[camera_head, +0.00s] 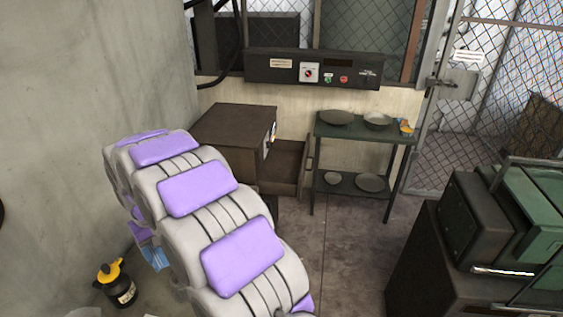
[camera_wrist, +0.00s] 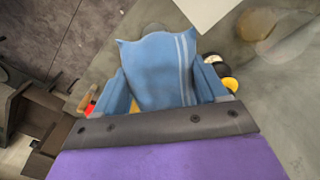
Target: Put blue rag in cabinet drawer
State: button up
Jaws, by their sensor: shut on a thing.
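The blue rag (camera_wrist: 160,68), with pale stripes along one side, fills the middle of the wrist view. My gripper (camera_wrist: 158,115) is shut on it, its dark edge across the lower part of the rag. In the head view a small part of the rag (camera_head: 156,257) shows low at the left, beside my arm, which hides most of my gripper. The brown cabinet (camera_head: 232,124) stands against the back wall beyond my arm. Its drawer (camera_head: 286,165) appears pulled out at the lower right; its inside is partly hidden.
A yellow-and-black container (camera_head: 117,284) stands low at the left near the rag. A green shelf table (camera_head: 360,130) with several dishes is right of the cabinet. Dark green cases (camera_head: 490,225) fill the right side. The floor (camera_head: 335,245) between is clear.

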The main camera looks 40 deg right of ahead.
aim_at(286, 170)
jog(key=i+l, duration=0.15)
jog(key=l, duration=0.25)
jog(key=i+l, duration=0.15)
jog(key=l, duration=0.2)
jog(key=i+l, duration=0.15)
jog(key=l, duration=0.25)
jog(key=i+l, duration=0.15)
jog(key=l, duration=0.25)
jog(key=i+l, duration=0.15)
jog(key=l, duration=0.2)
jog(key=i+l+z, duration=0.35)
jog(key=l, duration=0.25)
jog(key=i+l+z, duration=0.35)
jog(key=l, duration=0.15)
jog(key=z, duration=1)
